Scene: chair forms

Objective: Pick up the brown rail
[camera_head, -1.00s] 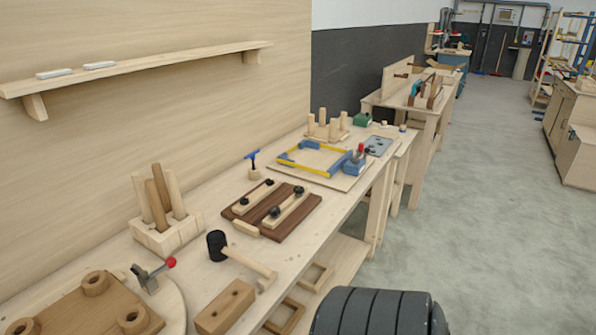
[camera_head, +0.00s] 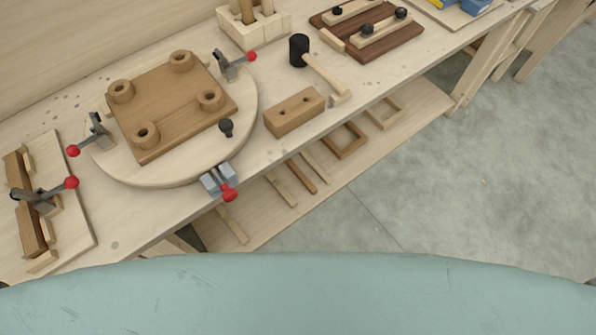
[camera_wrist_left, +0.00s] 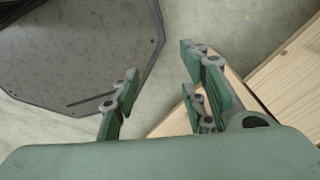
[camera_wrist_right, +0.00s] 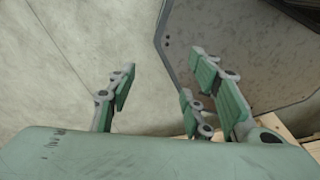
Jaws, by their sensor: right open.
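A long brown bar (camera_head: 30,205), which looks like the brown rail, lies in a pale board fixture (camera_head: 75,215) at the left end of the bench. A toggle clamp with a red knob (camera_head: 71,183) crosses over its middle and hides part of it. My left gripper (camera_wrist_left: 155,75) is open and empty in the left wrist view, above the floor and beside pale wooden boards. My right gripper (camera_wrist_right: 163,75) is open and empty in the right wrist view, above the floor. Neither gripper shows in the head view, and both are away from the bar.
A brown board with several round sockets (camera_head: 165,110) sits on a round plate (camera_head: 180,178) with clamps around it. A drilled wooden block (camera_head: 295,112), a black mallet (camera_head: 300,50) and a peg holder (camera_head: 240,35) stand right. Loose slats and frames (camera_head: 345,140) lie on the lower shelf.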

